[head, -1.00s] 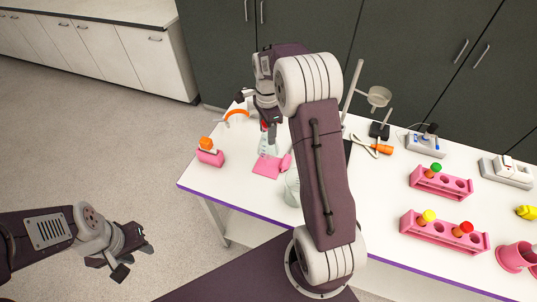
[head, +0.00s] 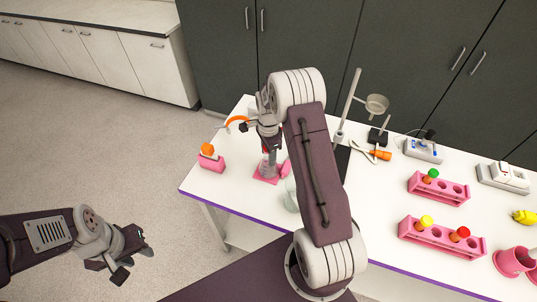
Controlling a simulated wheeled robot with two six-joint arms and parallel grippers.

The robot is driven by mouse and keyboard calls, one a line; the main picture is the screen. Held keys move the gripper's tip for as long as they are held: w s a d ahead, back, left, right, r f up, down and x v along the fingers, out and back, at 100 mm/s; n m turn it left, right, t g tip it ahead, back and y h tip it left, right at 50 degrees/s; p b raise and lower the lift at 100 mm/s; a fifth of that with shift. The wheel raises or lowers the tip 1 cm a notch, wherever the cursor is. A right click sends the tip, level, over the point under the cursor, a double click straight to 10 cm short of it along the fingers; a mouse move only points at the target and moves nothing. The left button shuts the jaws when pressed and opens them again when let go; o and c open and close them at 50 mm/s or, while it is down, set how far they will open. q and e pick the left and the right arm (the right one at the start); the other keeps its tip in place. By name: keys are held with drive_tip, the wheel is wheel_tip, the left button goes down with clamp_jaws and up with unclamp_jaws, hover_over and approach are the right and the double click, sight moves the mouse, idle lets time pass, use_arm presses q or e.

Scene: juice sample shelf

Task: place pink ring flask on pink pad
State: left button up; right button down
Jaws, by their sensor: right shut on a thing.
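My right gripper (head: 267,143) is shut on the pink ring flask (head: 268,161), holding it upright by its upper part. The gripper and wrist hide the flask's top. The flask's lower end is at the pink pad (head: 262,179), covering much of it. I cannot tell whether it touches the pad or hangs just above it. My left gripper (head: 135,262) is open and empty over the floor, left of the table.
A pink holder with an orange cap (head: 211,159) stands left of the pad. A pale beaker (head: 290,194) and a pink item (head: 285,168) are close on the right, partly behind my arm. Pink racks (head: 440,236) stand further right. The table's front left is clear.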

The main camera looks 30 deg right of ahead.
drive_tip(key=shift+f, duration=0.3)
drive_tip(key=shift+w+d+f, duration=0.1)
drive_tip(key=shift+w+f, duration=0.05)
drive_tip(key=shift+f, duration=0.1)
drive_tip(key=c, duration=0.7)
unclamp_jaws()
